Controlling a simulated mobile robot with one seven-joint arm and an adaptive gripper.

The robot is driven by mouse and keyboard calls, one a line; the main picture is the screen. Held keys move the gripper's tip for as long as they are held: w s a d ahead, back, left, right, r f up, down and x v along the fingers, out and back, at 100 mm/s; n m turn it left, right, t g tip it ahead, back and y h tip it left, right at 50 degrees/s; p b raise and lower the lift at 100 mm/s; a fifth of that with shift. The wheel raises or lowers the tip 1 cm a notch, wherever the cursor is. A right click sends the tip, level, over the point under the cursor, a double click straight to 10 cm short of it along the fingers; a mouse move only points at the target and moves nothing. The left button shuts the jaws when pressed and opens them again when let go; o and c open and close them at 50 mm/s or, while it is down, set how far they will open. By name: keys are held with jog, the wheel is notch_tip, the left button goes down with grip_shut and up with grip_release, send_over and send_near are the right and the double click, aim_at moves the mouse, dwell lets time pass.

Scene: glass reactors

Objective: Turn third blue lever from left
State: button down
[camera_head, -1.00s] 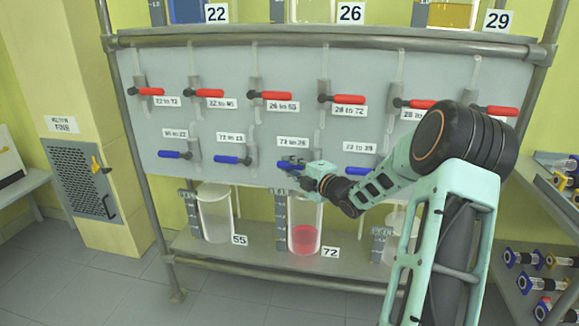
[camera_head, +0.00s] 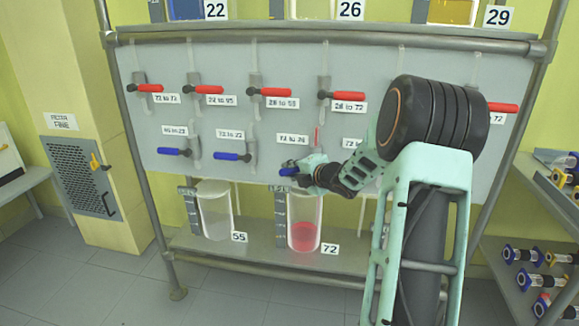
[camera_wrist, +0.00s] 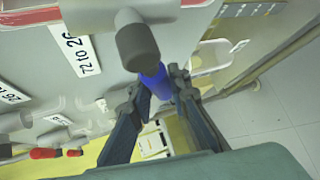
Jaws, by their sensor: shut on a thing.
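The third blue lever from the left (camera_head: 290,173) is in the lower row of the grey panel, by the label "72 to 26". My gripper (camera_head: 298,167) is at this lever and covers part of it in the head view. In the wrist view the blue lever (camera_wrist: 155,82) extends from a grey valve knob (camera_wrist: 136,44) and lies between the fingers of my gripper (camera_wrist: 158,86), which are shut on it. The first blue lever (camera_head: 174,152) and second blue lever (camera_head: 233,157) point left. My arm hides levers farther right.
Red levers (camera_head: 208,89) line the upper row. Below the panel, a glass vessel with red liquid (camera_head: 304,236) and an empty-looking vessel (camera_head: 215,217) stand on a shelf. A red streak (camera_head: 317,136) shows above the third lower valve. A rack (camera_head: 520,285) stands at right.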

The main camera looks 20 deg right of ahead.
jog(key=shift+s+d+f+n+g+h+p, duration=0.1)
jog(key=shift+d+f+n+g+h+p, duration=0.05)
jog(key=shift+f+n+g+h+p, duration=0.2)
jog(key=shift+s+d+f+n+g+h+p, duration=0.15)
jog(key=shift+f+n+g+h, duration=0.1)
jog(key=shift+f+n+g, duration=0.15)
jog(key=s+d+f+n+g+h+p, duration=0.3)
jog(key=d+n+g+h+p, duration=0.1)
jog(key=g+h, duration=0.1)
jog(key=shift+d+h+p, duration=0.3)
jog(key=shift+d+h, duration=0.05)
jog(key=shift+h, duration=0.25)
jog(key=c, duration=1.8)
grip_release()
